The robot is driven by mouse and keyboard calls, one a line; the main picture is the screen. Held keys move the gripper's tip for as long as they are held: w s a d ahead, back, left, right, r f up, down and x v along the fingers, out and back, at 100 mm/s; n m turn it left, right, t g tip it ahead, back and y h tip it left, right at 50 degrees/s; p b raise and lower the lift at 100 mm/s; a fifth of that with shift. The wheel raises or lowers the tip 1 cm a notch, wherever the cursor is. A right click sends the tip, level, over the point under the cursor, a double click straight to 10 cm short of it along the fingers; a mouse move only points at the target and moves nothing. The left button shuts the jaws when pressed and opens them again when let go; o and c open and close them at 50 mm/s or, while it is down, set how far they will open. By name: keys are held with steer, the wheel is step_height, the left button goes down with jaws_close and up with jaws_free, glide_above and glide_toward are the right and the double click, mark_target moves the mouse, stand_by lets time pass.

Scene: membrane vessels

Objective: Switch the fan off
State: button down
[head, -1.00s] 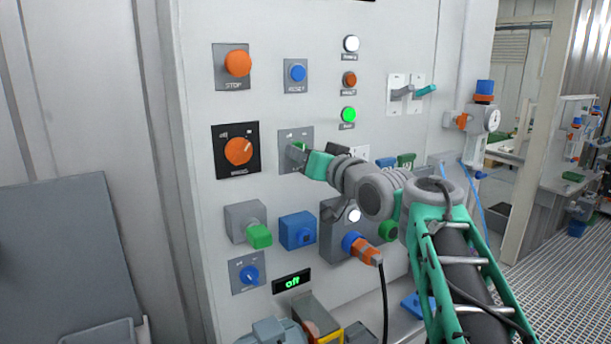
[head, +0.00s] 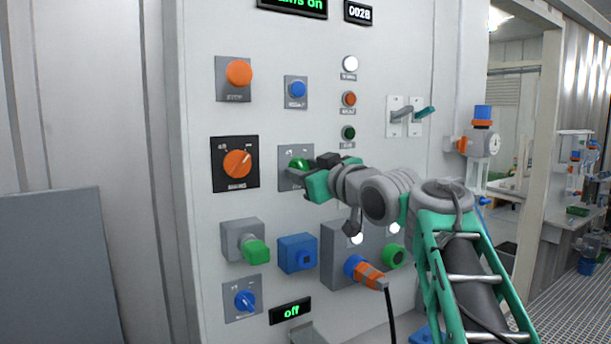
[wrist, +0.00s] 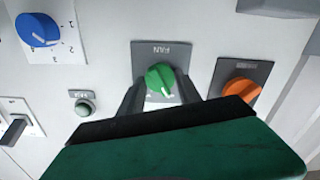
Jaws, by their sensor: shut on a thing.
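The fan switch is a green rotary knob (head: 299,164) on a grey plate, in the middle of the pale panel. In the wrist view the knob (wrist: 160,79) sits under an upside-down FAN label, with its white pointer mark towards the lower right of the picture. My gripper (head: 303,170) is at the plate, and in the wrist view its two dark fingers (wrist: 160,90) lie on either side of the knob, shut on it. The fingers hide part of the knob in the head view. The green lamp (head: 348,133) is dark.
An orange rotary switch (head: 237,163) is close on the left. An orange stop button (head: 238,73) and blue reset button (head: 297,89) are above. Levers (head: 413,114) stick out at the right.

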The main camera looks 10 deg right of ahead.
stand_by(0.3)
steer(key=c, duration=0.8)
jaws_free()
steer(key=shift+c, duration=0.2)
steer(key=b+v, duration=0.1)
steer(key=v, duration=0.6)
steer(key=shift+s, duration=0.35)
steer(key=shift+d, duration=0.1)
